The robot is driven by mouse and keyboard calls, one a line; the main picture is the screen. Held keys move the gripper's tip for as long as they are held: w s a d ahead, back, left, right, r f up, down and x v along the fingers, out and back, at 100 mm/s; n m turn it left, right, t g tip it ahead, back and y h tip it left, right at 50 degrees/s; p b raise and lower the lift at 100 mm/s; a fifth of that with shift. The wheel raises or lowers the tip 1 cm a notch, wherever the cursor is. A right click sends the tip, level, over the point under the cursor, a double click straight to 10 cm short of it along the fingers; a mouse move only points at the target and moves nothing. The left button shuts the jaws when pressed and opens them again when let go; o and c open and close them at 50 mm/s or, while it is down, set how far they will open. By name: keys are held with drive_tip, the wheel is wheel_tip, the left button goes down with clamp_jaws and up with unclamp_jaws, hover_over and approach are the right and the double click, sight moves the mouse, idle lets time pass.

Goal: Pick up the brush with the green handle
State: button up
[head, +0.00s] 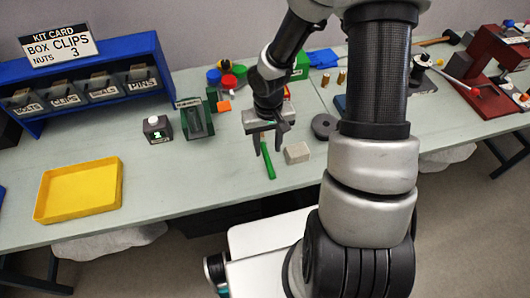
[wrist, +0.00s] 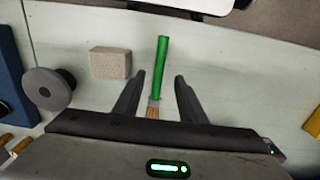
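My gripper (head: 267,152) points down above the bristle end of the brush. In the wrist view my gripper (wrist: 152,85) has its two fingers apart, one on each side of the brush, with a gap on both sides. It holds nothing. In the head view the gripper partly hides the brush's far end.
The beige block (head: 297,153) lies close beside the brush; it also shows in the wrist view (wrist: 110,64). A dark grey round part (head: 324,126) stands farther right. A yellow tray (head: 80,190) is at left. The bench between tray and brush is mostly clear.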

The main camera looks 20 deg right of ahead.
sight(268, 159)
drive_tip(key=shift+w+f, duration=0.2)
drive_tip(key=shift+f, duration=2.7)
clamp_jaws()
